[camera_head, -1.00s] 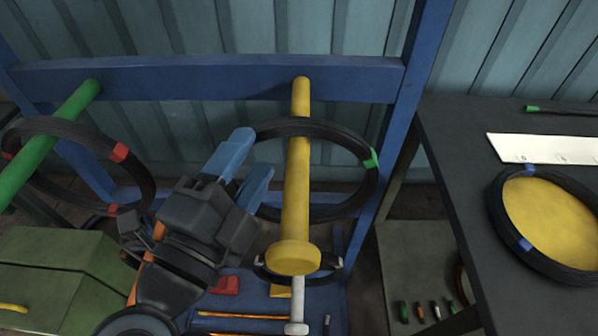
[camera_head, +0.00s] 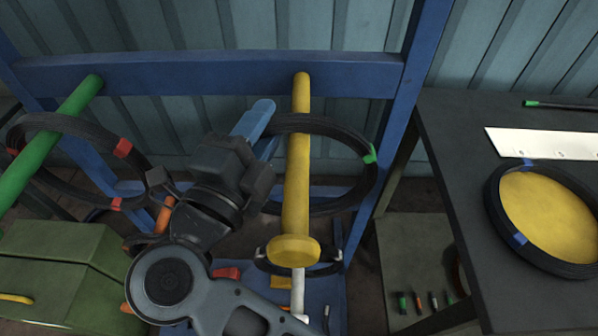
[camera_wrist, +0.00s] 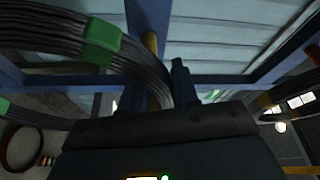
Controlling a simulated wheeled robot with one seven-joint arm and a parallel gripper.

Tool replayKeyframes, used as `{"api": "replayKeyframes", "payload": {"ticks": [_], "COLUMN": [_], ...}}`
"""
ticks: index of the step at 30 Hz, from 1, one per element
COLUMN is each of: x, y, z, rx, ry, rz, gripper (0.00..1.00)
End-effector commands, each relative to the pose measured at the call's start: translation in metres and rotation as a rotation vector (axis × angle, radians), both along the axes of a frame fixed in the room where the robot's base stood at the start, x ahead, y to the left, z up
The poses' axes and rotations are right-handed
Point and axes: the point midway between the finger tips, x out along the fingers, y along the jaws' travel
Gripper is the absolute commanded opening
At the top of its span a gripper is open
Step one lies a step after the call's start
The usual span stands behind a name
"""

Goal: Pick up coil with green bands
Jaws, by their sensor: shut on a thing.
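The black coil with green bands (camera_head: 372,180) is around the yellow peg (camera_head: 297,190) in the head view, with one green band showing at its right. I cannot tell whether it touches the peg. My gripper (camera_head: 262,124) is shut on the coil's left side, and my wrist hides part of that side. In the wrist view, the coil (camera_wrist: 55,28) with a green band runs from the upper left to between the fingers of my gripper (camera_wrist: 168,85). Part of the yellow peg (camera_wrist: 151,44) shows behind the fingers.
A coil with red bands (camera_head: 136,172) is around the green peg (camera_head: 45,148) at left. A smaller coil with white bands (camera_head: 337,262) is near the yellow peg's end. The blue rack post (camera_head: 403,110) stands right. A dark table (camera_head: 450,150) holds a blue-banded coil (camera_head: 497,215).

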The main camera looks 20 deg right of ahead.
Motion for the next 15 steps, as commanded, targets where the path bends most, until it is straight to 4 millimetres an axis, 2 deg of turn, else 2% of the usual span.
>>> {"api": "replayKeyframes", "payload": {"ticks": [1,7,15], "x": [-0.0001,-0.0001,-0.0002], "y": [0.0000,0.0000,0.0000], "z": [-0.0002,-0.0003,-0.0007], "rx": [0.000,0.001,0.001], "ry": [0.000,0.001,0.001], "rz": [0.000,0.000,0.000], "gripper": [0.20,0.01,0.00]}}
